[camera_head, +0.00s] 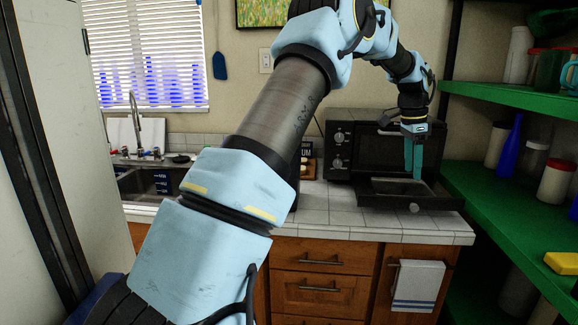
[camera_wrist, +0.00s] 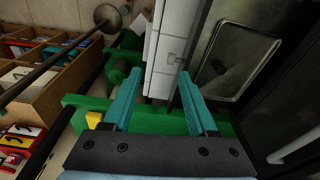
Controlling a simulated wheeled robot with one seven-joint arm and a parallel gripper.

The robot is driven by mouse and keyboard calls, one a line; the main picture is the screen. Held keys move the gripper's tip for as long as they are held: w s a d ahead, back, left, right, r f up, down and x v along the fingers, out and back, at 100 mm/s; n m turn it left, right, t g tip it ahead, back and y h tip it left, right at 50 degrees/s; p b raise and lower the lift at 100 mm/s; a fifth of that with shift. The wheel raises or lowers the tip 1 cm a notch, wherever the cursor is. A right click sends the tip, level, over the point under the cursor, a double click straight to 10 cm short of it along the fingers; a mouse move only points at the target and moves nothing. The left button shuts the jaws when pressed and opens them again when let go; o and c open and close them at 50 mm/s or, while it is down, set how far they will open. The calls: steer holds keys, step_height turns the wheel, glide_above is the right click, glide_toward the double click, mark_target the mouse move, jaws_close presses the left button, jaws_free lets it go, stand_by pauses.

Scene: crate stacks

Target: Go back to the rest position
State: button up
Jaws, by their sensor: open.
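My gripper (camera_head: 413,172) hangs fingers down in front of the black toaster oven (camera_head: 345,150) in the head view. Its two teal fingers are above the dark pulled-down front part (camera_head: 400,203), where a grey metal tray (camera_head: 395,188) lies. In the wrist view my gripper (camera_wrist: 159,75) has its fingers apart with nothing between them. The tray also shows at the upper right of the wrist view (camera_wrist: 238,62), to the side of the fingers. Whether the fingertips touch anything below cannot be told from the head view.
Green shelves (camera_head: 510,106) with bottles and jars stand close on the right. The tiled counter (camera_head: 330,215) runs below the oven, with a sink (camera_head: 140,182) at left. A towel (camera_head: 418,285) hangs on the cabinet. A pale tall panel (camera_head: 135,60) is near on the left.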

steer(key=s+a+f+n, duration=0.1)
steer(key=s+a+n, duration=0.15)
steer(key=a, duration=0.55)
steer(key=s+a+f+n+t, duration=0.1)
steer(key=a+n, duration=0.3)
steer(key=a, duration=0.4)
steer(key=s+a+f+n, duration=0.1)
steer(key=a+n, duration=0.2)
steer(key=a, duration=0.5)
steer(key=s+a+f+n, duration=0.2)
steer(key=s+a+n, duration=0.1)
steer(key=s+a, duration=0.4)
steer(key=s+a+f+n+y, duration=0.1)
steer(key=s+a+f+n, duration=0.2)
steer(key=s+a, duration=0.5)
steer(key=shift+s+a+n+t, duration=0.3)
steer(key=shift+a+n, duration=0.1)
steer(key=shift+n, duration=0.35)
steer(key=shift+f, duration=0.1)
